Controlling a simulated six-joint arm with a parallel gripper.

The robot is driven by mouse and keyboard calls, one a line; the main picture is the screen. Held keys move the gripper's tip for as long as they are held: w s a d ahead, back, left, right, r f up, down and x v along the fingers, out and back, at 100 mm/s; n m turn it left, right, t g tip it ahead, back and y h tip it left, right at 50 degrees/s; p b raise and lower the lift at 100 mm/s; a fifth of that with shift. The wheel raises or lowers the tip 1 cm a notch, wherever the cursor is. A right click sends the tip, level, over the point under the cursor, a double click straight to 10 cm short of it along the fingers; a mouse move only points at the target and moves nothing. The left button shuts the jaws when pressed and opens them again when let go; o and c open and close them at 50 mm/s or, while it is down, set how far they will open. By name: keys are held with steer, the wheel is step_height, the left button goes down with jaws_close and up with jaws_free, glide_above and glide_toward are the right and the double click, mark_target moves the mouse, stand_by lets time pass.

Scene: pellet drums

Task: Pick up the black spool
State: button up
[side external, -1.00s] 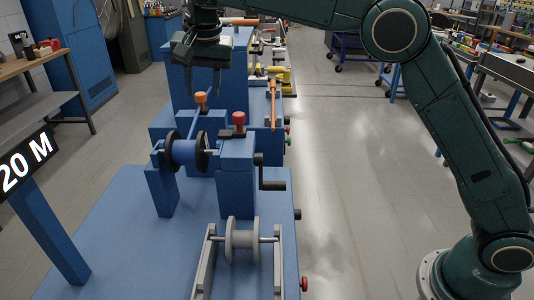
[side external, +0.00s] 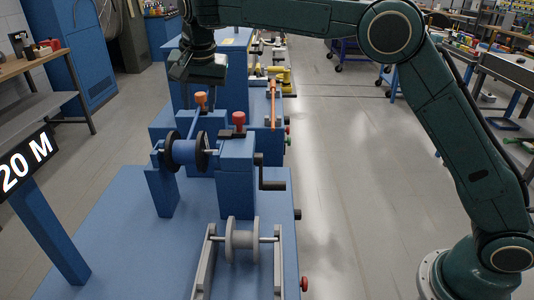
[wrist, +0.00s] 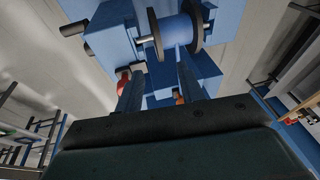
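The black spool (side external: 171,150) has two black flanges and a blue middle, and sits on a shaft at the blue stand. It also shows at the top of the wrist view (wrist: 154,34). My gripper (side external: 199,70) is above and behind the spool in the side view, apart from it; its fingers are hard to make out there. In the wrist view my gripper (wrist: 160,78) has its two dark fingers spread with a gap between them. They hold nothing, and the spool lies beyond the tips.
A red knob (side external: 239,121), an orange knob (side external: 201,99) and a black crank (side external: 271,185) stick out around the spool. A light grey spool (side external: 242,241) lies on rails in front. A "20 M" sign (side external: 27,160) stands at left.

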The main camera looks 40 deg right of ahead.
mark_target(201, 134)
steer(key=x, duration=0.5)
steer(key=shift+f, duration=0.3)
steer(key=shift+x, duration=2.6)
steer(key=shift+d, duration=0.15)
jaws_close()
